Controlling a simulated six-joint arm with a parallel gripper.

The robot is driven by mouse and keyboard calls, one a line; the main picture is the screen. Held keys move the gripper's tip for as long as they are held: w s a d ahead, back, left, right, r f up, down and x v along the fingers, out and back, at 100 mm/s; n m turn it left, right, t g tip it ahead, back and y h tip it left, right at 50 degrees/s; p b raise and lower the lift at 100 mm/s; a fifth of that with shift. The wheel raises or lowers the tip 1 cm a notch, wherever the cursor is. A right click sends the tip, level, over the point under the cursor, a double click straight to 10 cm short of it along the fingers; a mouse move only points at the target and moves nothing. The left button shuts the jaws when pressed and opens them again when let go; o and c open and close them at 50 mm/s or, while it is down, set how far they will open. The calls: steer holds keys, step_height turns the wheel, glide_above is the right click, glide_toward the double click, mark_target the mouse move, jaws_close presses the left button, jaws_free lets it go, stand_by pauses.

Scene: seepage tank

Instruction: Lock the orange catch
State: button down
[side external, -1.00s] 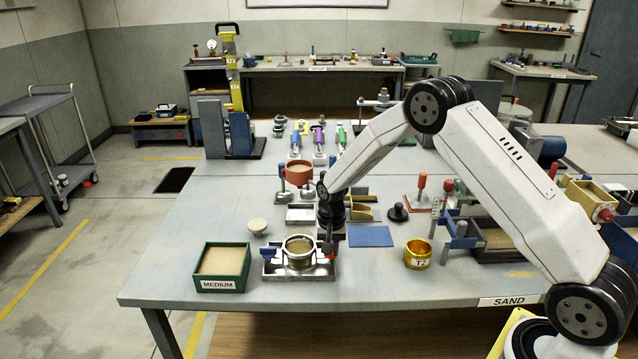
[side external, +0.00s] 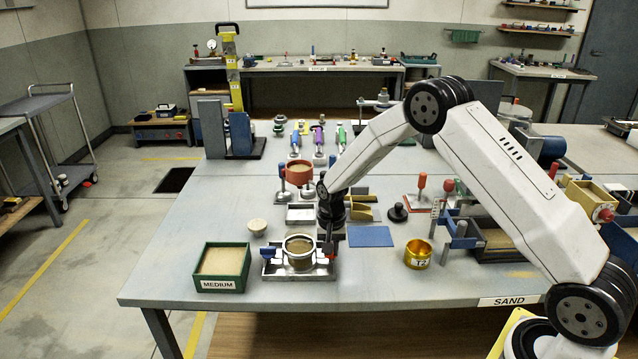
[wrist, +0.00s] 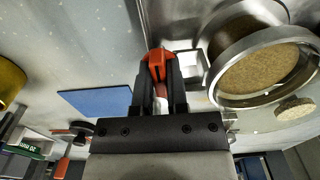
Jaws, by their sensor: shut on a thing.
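The orange catch (wrist: 157,64) shows in the wrist view between my fingertips, beside the metal ring. My gripper (wrist: 159,82) is shut on it. In the side view my gripper (side external: 329,246) points down at the right side of the ring, and the catch is mostly hidden there. The metal ring (side external: 299,252), with sand-coloured fill inside, stands in a metal holder (side external: 284,274). It also shows in the wrist view (wrist: 222,96). A blue catch (side external: 267,254) is on the holder's left side. I cannot tell the orange catch's exact angle.
A green box labelled MEDIUM (side external: 243,283) stands left of the holder. A blue mat (side external: 371,236) and a gold cup (side external: 418,253) lie to the right. A small pale bowl (side external: 257,226) and a red-rimmed cup (side external: 299,172) stand behind. The table front is clear.

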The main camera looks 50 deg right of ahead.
stand_by(0.3)
steer(key=m, duration=0.4)
steer(key=shift+m, duration=0.3)
steer(key=m, duration=0.8)
steer(key=shift+m, duration=2.7)
steer(key=c, duration=1)
jaws_free()
steer(key=shift+r, duration=0.15)
